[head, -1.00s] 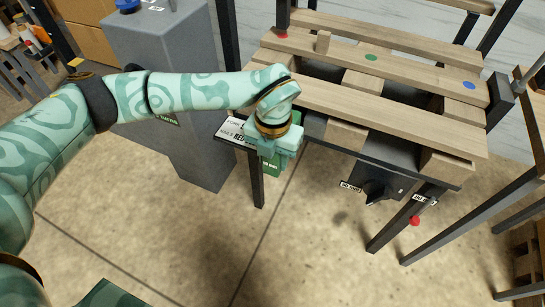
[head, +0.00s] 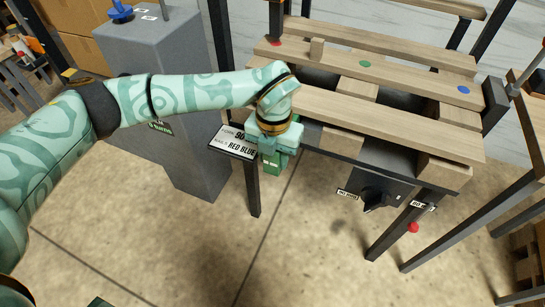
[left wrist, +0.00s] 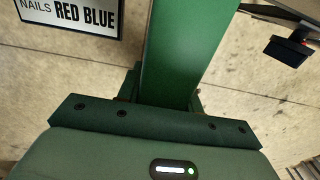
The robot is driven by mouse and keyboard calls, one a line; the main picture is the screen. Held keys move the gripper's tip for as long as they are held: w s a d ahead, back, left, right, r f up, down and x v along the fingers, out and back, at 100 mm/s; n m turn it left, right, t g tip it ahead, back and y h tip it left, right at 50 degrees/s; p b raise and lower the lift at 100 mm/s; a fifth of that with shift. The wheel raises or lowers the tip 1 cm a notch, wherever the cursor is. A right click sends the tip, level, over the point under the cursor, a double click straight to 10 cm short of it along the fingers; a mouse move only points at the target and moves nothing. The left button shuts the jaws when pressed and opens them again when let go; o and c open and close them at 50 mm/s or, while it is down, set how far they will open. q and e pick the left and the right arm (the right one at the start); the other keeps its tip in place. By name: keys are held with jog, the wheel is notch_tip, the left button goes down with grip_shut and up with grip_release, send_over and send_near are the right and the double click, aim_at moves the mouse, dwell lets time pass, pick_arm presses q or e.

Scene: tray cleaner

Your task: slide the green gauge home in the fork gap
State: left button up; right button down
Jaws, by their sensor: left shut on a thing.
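The green gauge (left wrist: 185,50) is a long flat-sided block running up from my left gripper in the left wrist view. In the head view, a small part of the gauge (head: 271,162) shows below the gripper. My left gripper (head: 272,148) is shut on it, just left of the front-left corner of the wooden pallet (head: 390,110). The fork gap (head: 392,152) is the dark opening under the pallet's front board, between wooden blocks. The gauge appears outside the gap; its far end is out of view. My right gripper is not in view.
A sign reading RED BLUE (head: 232,145) stands close left of my gripper, beside a grey cabinet (head: 170,60). A dark box with a knob (head: 373,194) and a red button (head: 413,227) sit below the pallet. The floor in front is clear.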

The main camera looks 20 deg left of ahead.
pick_arm(q)
jog(key=shift+w+b, duration=0.6)
jog(key=shift+w, duration=1.2)
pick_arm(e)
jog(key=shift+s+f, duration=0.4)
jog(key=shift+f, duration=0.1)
pick_arm(q)
jog(key=shift+w, duration=0.2)
jog(key=o, duration=1.3)
notch_tip(320, 180, up, 2)
jog(key=shift+r+p, duration=0.1)
jog(key=shift+p, duration=0.4)
notch_tip(320, 180, up, 14)
jog(key=p, duration=0.6)
jog(key=shift+r, duration=0.1)
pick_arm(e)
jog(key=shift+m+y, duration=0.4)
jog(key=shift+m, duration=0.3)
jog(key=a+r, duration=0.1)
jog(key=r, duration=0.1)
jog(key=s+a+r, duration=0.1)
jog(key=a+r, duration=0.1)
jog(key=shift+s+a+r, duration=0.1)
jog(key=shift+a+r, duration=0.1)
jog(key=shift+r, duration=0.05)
